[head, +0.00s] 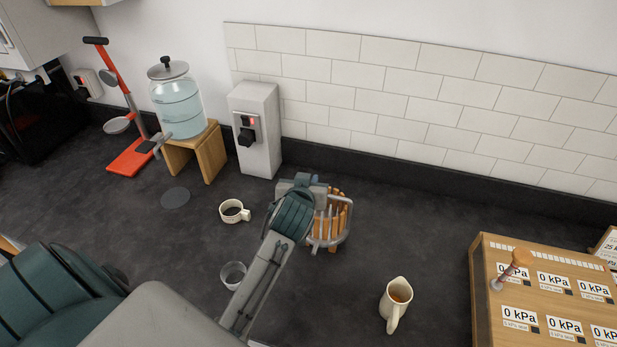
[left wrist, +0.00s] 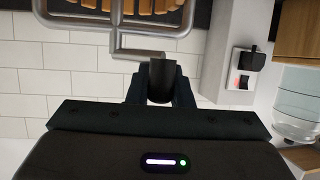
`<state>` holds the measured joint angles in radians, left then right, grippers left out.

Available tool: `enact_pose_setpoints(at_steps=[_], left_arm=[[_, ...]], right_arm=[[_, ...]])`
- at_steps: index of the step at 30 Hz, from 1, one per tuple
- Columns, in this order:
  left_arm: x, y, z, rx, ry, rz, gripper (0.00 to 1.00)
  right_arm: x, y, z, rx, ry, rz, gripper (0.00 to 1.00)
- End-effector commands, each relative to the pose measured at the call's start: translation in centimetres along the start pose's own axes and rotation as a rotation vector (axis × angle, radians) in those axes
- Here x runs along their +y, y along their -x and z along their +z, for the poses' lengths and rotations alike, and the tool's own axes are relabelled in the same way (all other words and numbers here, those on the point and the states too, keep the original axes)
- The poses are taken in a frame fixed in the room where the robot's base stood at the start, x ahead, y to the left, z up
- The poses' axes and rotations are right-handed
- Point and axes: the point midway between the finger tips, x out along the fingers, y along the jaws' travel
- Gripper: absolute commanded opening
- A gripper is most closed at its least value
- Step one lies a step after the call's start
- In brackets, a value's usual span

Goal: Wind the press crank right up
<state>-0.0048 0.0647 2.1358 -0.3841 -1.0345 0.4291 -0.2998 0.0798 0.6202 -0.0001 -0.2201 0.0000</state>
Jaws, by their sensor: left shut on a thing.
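The press (head: 335,222), with wooden staves inside a grey metal frame, stands on the dark counter and is partly hidden by my left arm. In the left wrist view its grey frame (left wrist: 112,20) and staves show at the top. A bent grey crank rod (left wrist: 145,54) runs to a black grip (left wrist: 161,80). My left gripper (left wrist: 160,92) is shut on this black crank grip, with a dark finger on each side. In the head view my wrist hides the grip. My right gripper is in neither view.
A coffee cup (head: 233,211), a glass (head: 233,274) and a jug (head: 397,300) stand near my left arm. A socket post (head: 262,150), water dispenser (head: 178,105) and red stand (head: 130,158) are behind left. A wooden labelled box (head: 485,285) is at right.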

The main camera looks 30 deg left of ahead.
Motion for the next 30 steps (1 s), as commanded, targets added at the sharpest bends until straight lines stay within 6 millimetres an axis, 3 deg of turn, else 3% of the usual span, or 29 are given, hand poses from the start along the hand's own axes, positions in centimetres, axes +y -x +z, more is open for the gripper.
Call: enact_pose_setpoints(at_steps=[15,30], left_arm=[[0.5,1.2,0.8,0.0,0.128,-0.307,0.0],[0.5,1.5,0.8,0.0,0.148,-0.365,0.0]], right_arm=[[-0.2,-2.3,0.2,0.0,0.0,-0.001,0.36],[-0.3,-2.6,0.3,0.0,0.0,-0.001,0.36]])
